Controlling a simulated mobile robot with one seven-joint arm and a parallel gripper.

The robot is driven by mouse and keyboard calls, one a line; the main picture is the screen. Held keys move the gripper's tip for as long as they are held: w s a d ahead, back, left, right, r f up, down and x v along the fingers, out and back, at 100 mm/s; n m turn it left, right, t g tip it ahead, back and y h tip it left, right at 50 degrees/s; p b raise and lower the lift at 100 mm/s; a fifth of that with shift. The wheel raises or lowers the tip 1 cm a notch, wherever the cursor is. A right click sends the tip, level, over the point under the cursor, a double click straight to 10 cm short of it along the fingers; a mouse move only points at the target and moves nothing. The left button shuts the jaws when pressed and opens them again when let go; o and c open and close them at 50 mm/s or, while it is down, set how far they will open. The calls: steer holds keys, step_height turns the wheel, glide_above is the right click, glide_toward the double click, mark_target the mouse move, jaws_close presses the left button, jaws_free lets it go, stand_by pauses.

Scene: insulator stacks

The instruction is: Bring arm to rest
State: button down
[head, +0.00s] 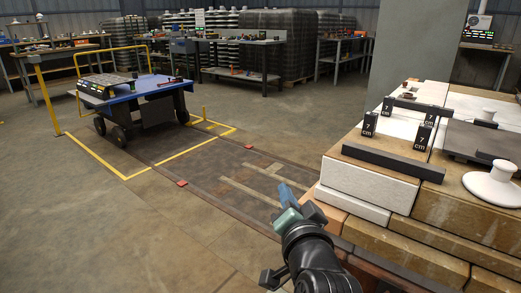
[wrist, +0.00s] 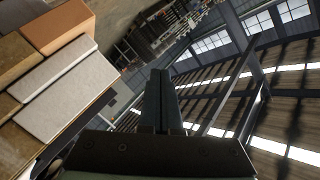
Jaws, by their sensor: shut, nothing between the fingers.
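My gripper (head: 287,205) is at the lower middle of the head view, at the end of my dark arm. It is in the air, left of the stacked blocks and apart from them. In the wrist view my gripper (wrist: 161,78) has its two dark fingers together, with nothing between them. The wrist view is tilted and looks past the fingers toward the roof and windows.
A stack of white and brown blocks (head: 372,183) stands close on the right, with black "7 cm" markers and a white insulator (head: 492,184) on top. A blue cart (head: 135,88) stands at the left by yellow floor lines. The floor (head: 120,220) at lower left is clear.

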steer(key=s+a+r+n+t+p, duration=0.1)
steer(key=s+r+n+t, duration=0.15)
steer(key=r, duration=0.75)
steer(key=s+a+r+n+t+p, duration=0.1)
steer(key=s+a+r+n+t, duration=0.2)
steer(key=r, duration=0.7)
steer(key=s+r+n+t+h+p, duration=0.25)
steer(key=s+r+t, duration=0.35)
steer(key=s+r, duration=1.2)
steer(key=w+r+p, duration=0.3)
steer(key=r+p, duration=3.3)
steer(key=r, duration=0.1)
steer(key=shift+a+g+y+p, duration=0.35)
steer(key=shift+a+p, duration=0.05)
steer(key=shift+a, duration=0.05)
steer(key=shift+w, duration=0.1)
